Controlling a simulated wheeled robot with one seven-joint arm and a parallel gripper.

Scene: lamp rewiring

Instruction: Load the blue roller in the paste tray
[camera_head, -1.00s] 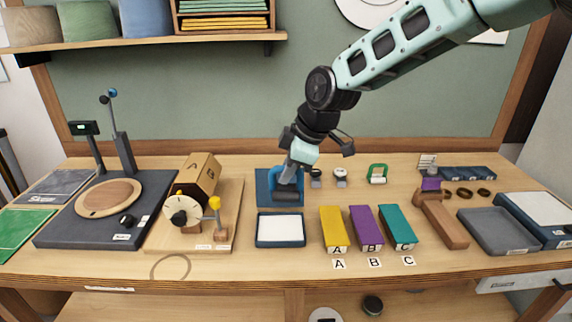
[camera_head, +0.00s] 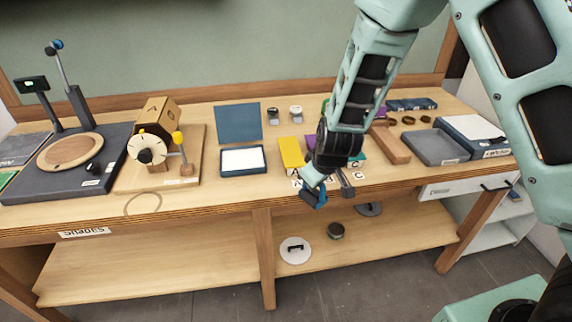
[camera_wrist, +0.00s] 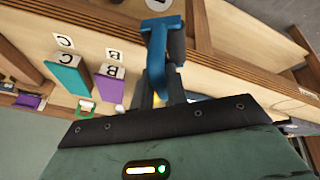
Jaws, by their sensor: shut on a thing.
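My gripper (camera_head: 327,183) is shut on the blue roller (camera_head: 316,198) and holds it at the bench's front edge, near the A, B and C labels. In the wrist view, the roller's blue handle (camera_wrist: 157,58) stands between the fingers with its dark drum (camera_wrist: 177,46) beside it. A shallow blue tray (camera_head: 243,174) with a white filling, which looks like the paste tray, lies on the bench to the left of my gripper. The roller is apart from this tray.
A bare blue mat (camera_head: 238,124) lies behind the tray. The yellow block (camera_head: 290,153) is right of it; purple (camera_wrist: 109,84) and teal (camera_wrist: 70,75) blocks stand in a row. A wooden stand with a dial (camera_head: 150,149) is left. A grey tray (camera_head: 436,148) is right.

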